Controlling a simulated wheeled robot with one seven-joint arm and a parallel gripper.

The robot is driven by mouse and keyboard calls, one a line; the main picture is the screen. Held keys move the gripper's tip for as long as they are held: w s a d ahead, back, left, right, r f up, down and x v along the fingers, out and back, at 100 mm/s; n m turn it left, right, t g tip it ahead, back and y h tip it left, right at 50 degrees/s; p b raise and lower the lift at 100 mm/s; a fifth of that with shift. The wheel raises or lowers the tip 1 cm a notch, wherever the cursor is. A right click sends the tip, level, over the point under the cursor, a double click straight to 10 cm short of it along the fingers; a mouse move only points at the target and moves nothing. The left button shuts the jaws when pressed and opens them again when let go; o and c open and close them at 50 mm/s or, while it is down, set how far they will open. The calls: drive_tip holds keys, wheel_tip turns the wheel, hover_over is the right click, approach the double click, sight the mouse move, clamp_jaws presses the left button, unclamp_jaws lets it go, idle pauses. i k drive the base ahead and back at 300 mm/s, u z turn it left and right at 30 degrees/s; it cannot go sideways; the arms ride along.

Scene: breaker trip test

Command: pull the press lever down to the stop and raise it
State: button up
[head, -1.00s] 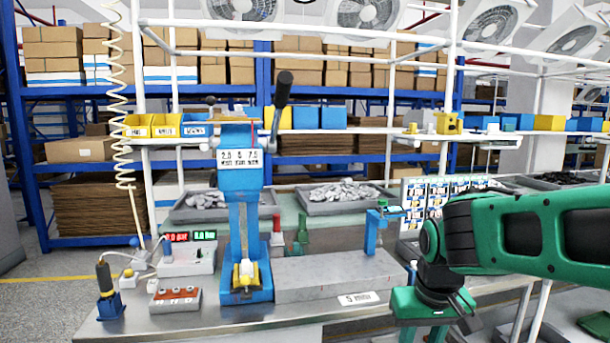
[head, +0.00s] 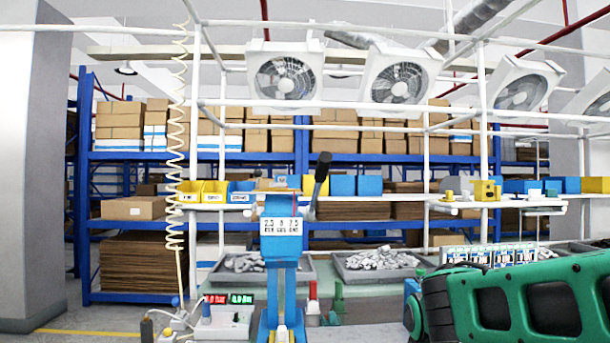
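The blue press (head: 282,252) stands at the lower middle of the head view, with a white label showing dark figures on its head. Its press lever (head: 321,172) has a black grip and points up, leaning slightly right, on the right side of the press head. The press base and whatever sits in it are mostly cut off by the bottom edge. My green and black arm shows at the lower right, apart from the lever in the picture. My gripper is below the frame and hidden from view.
A meter box (head: 223,322) with red and green displays stands left of the press. Two grey trays of metal parts (head: 376,260) lie behind it. A shelf with yellow bins (head: 203,191) and blue bins crosses behind the lever. A coiled cable (head: 176,150) hangs at the left.

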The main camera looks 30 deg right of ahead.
sight(325, 159)
drive_tip(key=k, duration=1.35)
drive_tip(key=z, duration=0.25)
drive_tip(key=i, duration=1)
